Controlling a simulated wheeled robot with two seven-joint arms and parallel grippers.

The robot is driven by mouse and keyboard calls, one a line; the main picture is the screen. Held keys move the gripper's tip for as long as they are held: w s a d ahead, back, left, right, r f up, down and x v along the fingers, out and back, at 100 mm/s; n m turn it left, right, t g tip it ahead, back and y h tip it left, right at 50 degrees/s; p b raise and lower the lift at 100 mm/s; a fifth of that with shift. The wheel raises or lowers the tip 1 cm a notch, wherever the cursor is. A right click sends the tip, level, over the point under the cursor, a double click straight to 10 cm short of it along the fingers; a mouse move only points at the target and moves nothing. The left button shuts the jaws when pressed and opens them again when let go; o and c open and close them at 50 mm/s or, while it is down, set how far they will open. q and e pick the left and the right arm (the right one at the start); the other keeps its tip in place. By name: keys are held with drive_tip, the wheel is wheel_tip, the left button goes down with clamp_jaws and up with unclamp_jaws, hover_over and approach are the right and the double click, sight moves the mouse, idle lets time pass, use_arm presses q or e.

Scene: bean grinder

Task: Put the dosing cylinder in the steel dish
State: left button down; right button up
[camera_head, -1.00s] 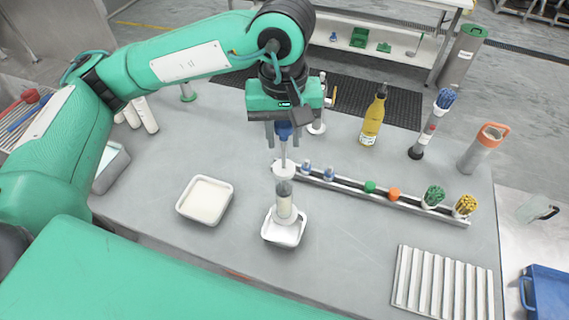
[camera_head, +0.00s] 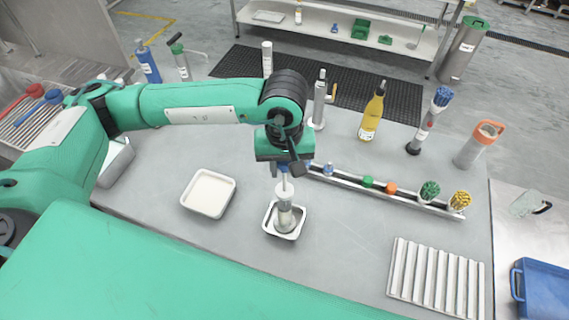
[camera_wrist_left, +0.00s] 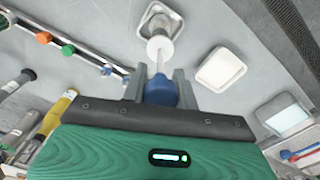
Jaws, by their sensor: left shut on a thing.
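The dosing cylinder (camera_head: 285,213) is a clear, syringe-like tube with a white collar, a thin rod and a blue top. It is upright, with its lower end inside the small square steel dish (camera_head: 270,229). I cannot tell if its foot rests on the dish floor. My left gripper (camera_head: 285,176) is above the dish, shut on the blue top. The left wrist view shows the blue top (camera_wrist_left: 160,91) between both fingers, with the white collar beyond it. My right gripper is not in view.
A white tray (camera_head: 209,193) sits left of the dish. A rail (camera_head: 400,200) with small coloured parts and brushes runs to the right. A ribbed plate (camera_head: 437,277) lies at front right. A yellow bottle (camera_head: 372,115) stands behind. The table around the dish is clear.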

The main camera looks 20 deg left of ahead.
use_arm(q)
drive_tip(key=shift+f, duration=0.1)
drive_tip(key=c, duration=1.1)
unclamp_jaws()
drive_tip(key=shift+r, duration=0.55)
wheel_tip(320, 180, up, 11)
drive_tip(key=b, duration=0.3)
drive_tip(key=shift+r, duration=0.15)
